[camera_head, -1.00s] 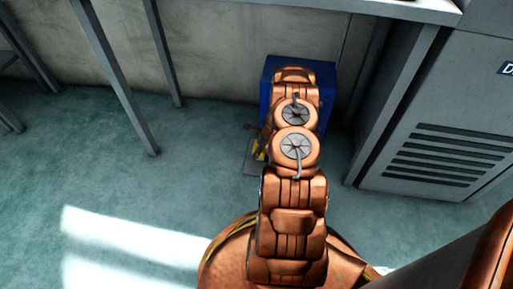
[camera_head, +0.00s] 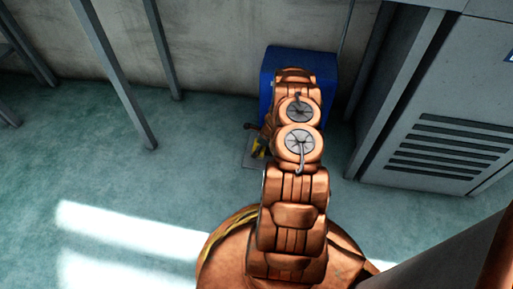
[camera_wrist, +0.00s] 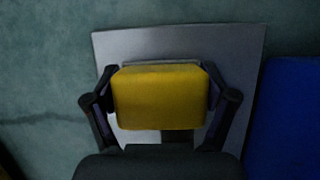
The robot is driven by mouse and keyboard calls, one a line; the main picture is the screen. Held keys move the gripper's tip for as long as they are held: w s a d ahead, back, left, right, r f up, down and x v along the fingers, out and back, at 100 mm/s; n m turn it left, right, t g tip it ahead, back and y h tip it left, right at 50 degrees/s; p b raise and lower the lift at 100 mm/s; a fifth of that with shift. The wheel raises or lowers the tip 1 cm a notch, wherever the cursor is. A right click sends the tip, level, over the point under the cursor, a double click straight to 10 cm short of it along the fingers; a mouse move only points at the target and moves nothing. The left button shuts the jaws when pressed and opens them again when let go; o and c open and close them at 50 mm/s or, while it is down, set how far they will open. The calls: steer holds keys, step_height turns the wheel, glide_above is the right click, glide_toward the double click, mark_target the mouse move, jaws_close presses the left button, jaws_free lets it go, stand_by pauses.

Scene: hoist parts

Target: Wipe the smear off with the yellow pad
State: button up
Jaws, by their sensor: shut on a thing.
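My gripper (camera_wrist: 160,100) is shut on the yellow pad (camera_wrist: 160,97), with one finger on each side of it. In the wrist view the pad is over a flat grey plate (camera_wrist: 245,45) on the floor. I cannot tell whether the pad touches the plate. A dark patch shows on the plate just below the pad; I cannot tell if it is the smear. No other smear is visible, and the pad hides the plate's middle.
A blue box (camera_head: 270,75) stands by the wall behind my arm, and its side is close to the plate's right edge in the wrist view (camera_wrist: 285,120). A grey vented cabinet (camera_head: 440,140) stands at right. Grey table legs (camera_head: 110,75) are at left. Floor at left is clear.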

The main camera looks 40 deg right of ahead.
mark_target(266, 154)
steer(key=shift+f, duration=0.75)
stand_by(0.4)
steer(key=shift+s+d+r+p, duration=0.1)
steer(key=shift+s+d+p, duration=0.2)
steer(key=shift+s+d, duration=0.4)
steer(key=shift+s+d+p, duration=0.35)
steer(key=shift+s+d, duration=0.15)
steer(key=shift+s, duration=0.45)
steer(key=shift+s+d+r+p, duration=0.1)
steer(key=shift+s+d+p, duration=0.2)
steer(key=shift+s+d, duration=0.4)
steer(key=shift+s+d+f+p, duration=0.1)
steer(key=shift+s+d+p, duration=0.25)
steer(key=shift+s+d, duration=0.95)
steer(key=shift+s+d+f+p, duration=0.1)
steer(key=shift+s+d+p, duration=0.45)
steer(key=shift+s, duration=1.4)
steer(key=shift+s+d+f+p, duration=0.1)
steer(key=shift+s+d+p, duration=0.05)
steer(key=shift+s+d, duration=1.25)
steer(key=shift+s+d+r, duration=0.1)
steer(key=shift+s+d, duration=0.25)
steer(key=shift+s, duration=0.3)
steer(key=shift+s+d+f, duration=0.1)
steer(key=shift+s+d, duration=0.2)
steer(key=shift+s, duration=0.3)
steer(key=shift+s+d+r, duration=0.1)
steer(key=shift+s+d, duration=0.25)
steer(key=shift+s, duration=0.3)
